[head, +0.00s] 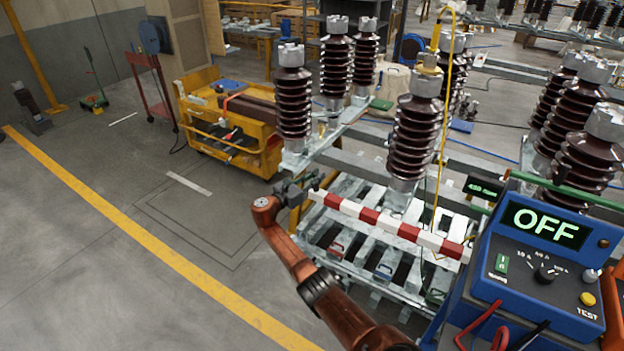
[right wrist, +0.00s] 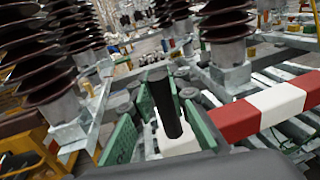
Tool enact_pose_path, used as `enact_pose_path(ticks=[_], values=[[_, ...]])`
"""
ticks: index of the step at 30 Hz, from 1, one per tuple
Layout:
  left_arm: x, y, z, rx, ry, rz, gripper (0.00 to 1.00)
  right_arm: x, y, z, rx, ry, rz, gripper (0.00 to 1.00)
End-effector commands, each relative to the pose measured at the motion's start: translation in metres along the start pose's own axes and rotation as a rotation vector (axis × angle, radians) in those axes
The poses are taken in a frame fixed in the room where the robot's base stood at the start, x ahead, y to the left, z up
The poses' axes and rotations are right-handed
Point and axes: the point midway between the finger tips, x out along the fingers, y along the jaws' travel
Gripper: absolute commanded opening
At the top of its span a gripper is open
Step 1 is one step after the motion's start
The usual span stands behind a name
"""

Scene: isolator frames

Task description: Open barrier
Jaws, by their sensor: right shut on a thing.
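The barrier (head: 375,218) is a red and white striped bar. In the head view it runs across the front of the insulator frame, sloping down from its left end to the blue test box at right. My right gripper (head: 300,190) is at the bar's left end. In the right wrist view, the green-padded fingers (right wrist: 160,128) are closed around a dark upright handle (right wrist: 166,104) at the bar's end. The striped bar (right wrist: 270,108) extends to the right from there. My left gripper is not in view.
Brown ribbed insulators (head: 415,135) stand on metal beams behind the bar. A blue test box (head: 535,260) reading OFF, with red and black leads, is at front right. A yellow tool cart (head: 230,130) stands at back left. The floor left of my arm is clear.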

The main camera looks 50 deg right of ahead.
Motion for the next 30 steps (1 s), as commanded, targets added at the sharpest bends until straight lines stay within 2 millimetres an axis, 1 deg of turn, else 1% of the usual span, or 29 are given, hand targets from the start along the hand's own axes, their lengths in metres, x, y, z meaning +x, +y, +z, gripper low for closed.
enact_pose_path(ticks=[5,6,13,19,23,26,29,30], values=[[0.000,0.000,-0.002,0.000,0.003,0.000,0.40,0.001,0.000,0.001,0.001,0.000,0.000,0.00],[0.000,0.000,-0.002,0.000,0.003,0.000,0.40,0.001,0.000,0.001,0.001,0.000,0.001,0.17],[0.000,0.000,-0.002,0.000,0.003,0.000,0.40,-0.001,0.001,0.001,0.000,0.000,0.002,0.33],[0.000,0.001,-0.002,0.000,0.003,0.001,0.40,-0.001,0.002,0.001,0.000,0.000,0.003,0.34],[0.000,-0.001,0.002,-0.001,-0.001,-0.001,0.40,-0.004,0.002,0.000,0.000,0.000,0.003,0.34],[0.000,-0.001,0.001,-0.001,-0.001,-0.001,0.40,-0.015,0.003,0.000,0.000,0.000,0.005,0.34],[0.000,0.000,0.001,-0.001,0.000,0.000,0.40,-0.031,0.002,0.000,0.001,0.001,0.005,0.34],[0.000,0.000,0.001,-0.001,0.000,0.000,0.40,-0.040,0.002,-0.001,0.001,0.001,0.006,0.34]])
